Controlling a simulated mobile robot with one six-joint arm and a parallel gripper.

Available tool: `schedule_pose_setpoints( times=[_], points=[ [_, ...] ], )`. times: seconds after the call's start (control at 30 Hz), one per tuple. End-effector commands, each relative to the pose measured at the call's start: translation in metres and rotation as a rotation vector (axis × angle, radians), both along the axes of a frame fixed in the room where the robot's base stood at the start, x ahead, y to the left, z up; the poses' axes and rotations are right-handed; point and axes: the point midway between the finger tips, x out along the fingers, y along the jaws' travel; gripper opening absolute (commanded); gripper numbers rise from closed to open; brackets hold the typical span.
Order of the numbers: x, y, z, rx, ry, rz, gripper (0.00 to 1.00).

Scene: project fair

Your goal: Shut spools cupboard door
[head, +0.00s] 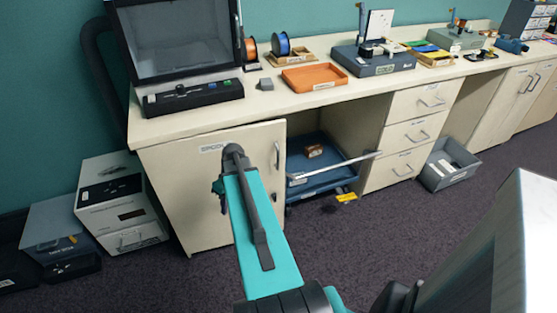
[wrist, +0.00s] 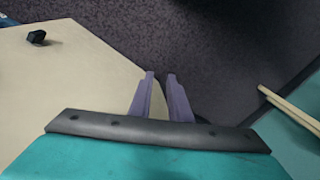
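The spools cupboard door (head: 185,185) is a cream panel with a "SPOOLS" label and a grey vertical handle (head: 277,155) near its right edge. In the head view it looks nearly in line with the cabinet front; I cannot tell whether it is fully shut. My arm crosses in front of its right part and hides most of my gripper there. In the wrist view my gripper (wrist: 161,92) has its two purple fingers a little apart, with nothing seen held. A cream panel (wrist: 85,75), apparently the door, lies left of the fingers; contact is unclear.
A blue cart (head: 325,180) with a pale push bar stands in the opening right of the door. White and grey boxes (head: 123,205) stand on the floor at left. A grey bin (head: 448,165) is at right. Dark carpet in front is mostly clear.

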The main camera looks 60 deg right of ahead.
Motion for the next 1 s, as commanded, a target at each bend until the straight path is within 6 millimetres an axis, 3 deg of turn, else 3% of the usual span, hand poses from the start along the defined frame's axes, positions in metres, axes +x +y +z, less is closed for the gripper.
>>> schedule_pose_setpoints(
  times=[0.03,0.27,0.6,0.8,1.0],
  points=[
    [-0.002,-0.021,0.012,-0.01,-0.023,-0.011,0.17],
    [-0.022,-0.1,0.067,-0.06,-0.12,-0.029,0.17],
    [-0.08,-0.204,0.153,-0.168,-0.24,-0.044,0.17],
    [-0.11,-0.239,0.189,-0.219,-0.278,-0.045,0.17],
    [-0.12,-0.248,0.2,-0.236,-0.288,-0.042,0.17]
  ],
)
